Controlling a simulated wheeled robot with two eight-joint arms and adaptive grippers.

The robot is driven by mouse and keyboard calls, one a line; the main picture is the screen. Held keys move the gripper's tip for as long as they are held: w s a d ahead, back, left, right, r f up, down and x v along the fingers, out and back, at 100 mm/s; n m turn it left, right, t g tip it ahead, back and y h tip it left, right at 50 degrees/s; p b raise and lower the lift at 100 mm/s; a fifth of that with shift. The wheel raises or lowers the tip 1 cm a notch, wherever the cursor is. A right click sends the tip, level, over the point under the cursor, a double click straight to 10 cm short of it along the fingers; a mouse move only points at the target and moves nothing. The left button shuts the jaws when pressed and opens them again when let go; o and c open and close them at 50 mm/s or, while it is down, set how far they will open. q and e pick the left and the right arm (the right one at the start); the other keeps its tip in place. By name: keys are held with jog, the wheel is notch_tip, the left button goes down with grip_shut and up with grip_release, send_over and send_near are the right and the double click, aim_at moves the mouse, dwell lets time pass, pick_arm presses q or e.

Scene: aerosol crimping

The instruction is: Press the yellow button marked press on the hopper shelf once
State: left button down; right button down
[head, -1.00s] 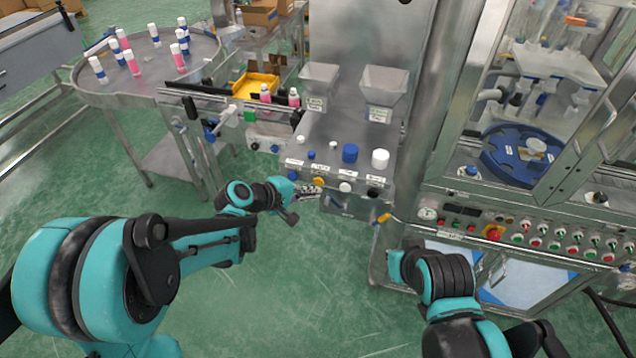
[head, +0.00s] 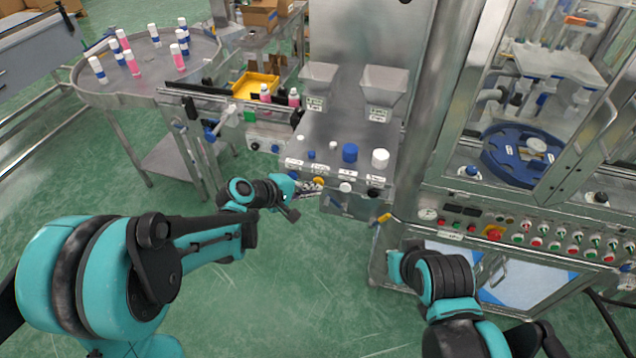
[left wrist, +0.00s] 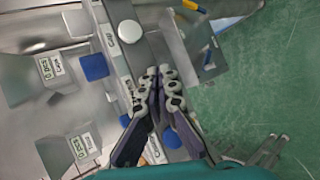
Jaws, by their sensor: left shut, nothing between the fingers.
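The yellow button (head: 318,181) is on the front face of the hopper shelf (head: 322,140), at the left of a white and a black button. My left gripper (head: 316,188) is shut and empty, with its fingertips right at the yellow button's lower edge. I cannot tell whether they touch it. In the left wrist view the closed fingertips (left wrist: 158,72) are at the shelf's front edge and the yellow button is hidden there. My right arm comes in at the lower right, and its gripper fingers do not show.
Two metal hoppers (head: 384,88) stand behind blue and white caps on the shelf. The white button (head: 345,187) is close at the right. A yellow-handled part (head: 384,218) sticks out below. A machine panel with several buttons (head: 540,237) is further right. Open floor lies in front.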

pick_arm(q)
jog(key=shift+w+d, duration=0.2)
jog(key=shift+w, duration=0.35)
dwell(0.4)
jog(key=shift+s, duration=0.15)
dwell(0.3)
jog(key=shift+s+a, duration=0.3)
jog(key=shift+s, duration=0.55)
jog(key=s, duration=0.1)
jog(key=s+a, duration=0.1)
jog(key=s, duration=0.2)
jog(key=shift+s+a, duration=0.3)
jog(key=shift+b, duration=0.3)
